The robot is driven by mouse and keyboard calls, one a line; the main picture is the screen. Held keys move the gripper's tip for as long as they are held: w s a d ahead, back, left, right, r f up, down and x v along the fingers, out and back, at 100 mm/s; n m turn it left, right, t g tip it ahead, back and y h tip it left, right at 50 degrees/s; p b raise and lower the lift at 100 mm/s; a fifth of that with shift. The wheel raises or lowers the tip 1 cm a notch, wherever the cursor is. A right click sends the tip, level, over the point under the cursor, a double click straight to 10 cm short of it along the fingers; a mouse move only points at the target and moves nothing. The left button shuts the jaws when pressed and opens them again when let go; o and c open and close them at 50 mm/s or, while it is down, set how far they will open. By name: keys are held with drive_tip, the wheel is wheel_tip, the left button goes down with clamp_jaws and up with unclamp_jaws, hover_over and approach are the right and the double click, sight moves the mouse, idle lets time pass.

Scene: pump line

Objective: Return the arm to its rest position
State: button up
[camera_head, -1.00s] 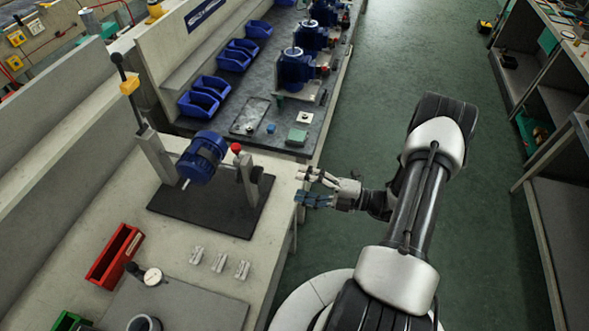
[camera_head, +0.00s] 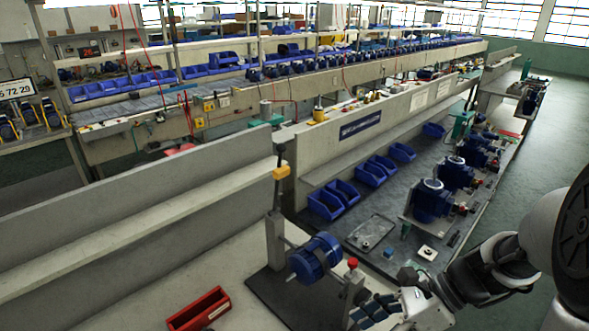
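My arm (camera_head: 490,270) reaches in from the right edge of the head camera view. My gripper (camera_head: 372,312) is at the bottom, pointing left, close to the front right of the motor fixture in the picture. Its dark finger pads show, but its lower part is near the frame's bottom edge and the gap between the fingers is unclear. I see nothing clearly held. The blue motor (camera_head: 315,258) sits in the fixture on a dark base plate (camera_head: 272,300), with a yellow-marked lever (camera_head: 281,173) upright beside it.
A red bin (camera_head: 199,310) stands on the near bench. The bench behind holds blue bins (camera_head: 326,204), blue pumps (camera_head: 432,200) and small parts close to my arm. Green floor (camera_head: 560,110) is open at the upper right. More benches line the back.

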drive_tip(key=s+r+n+t+h+b, duration=0.1)
drive_tip(key=s+r+n+t+h, duration=0.4)
drive_tip(key=n, duration=1.6)
drive_tip(key=s+r+h, duration=0.2)
drive_tip(key=s+h, duration=0.2)
drive_tip(key=shift+s+d+r+h+b, duration=0.3)
drive_tip(key=shift+d+r+b, duration=0.1)
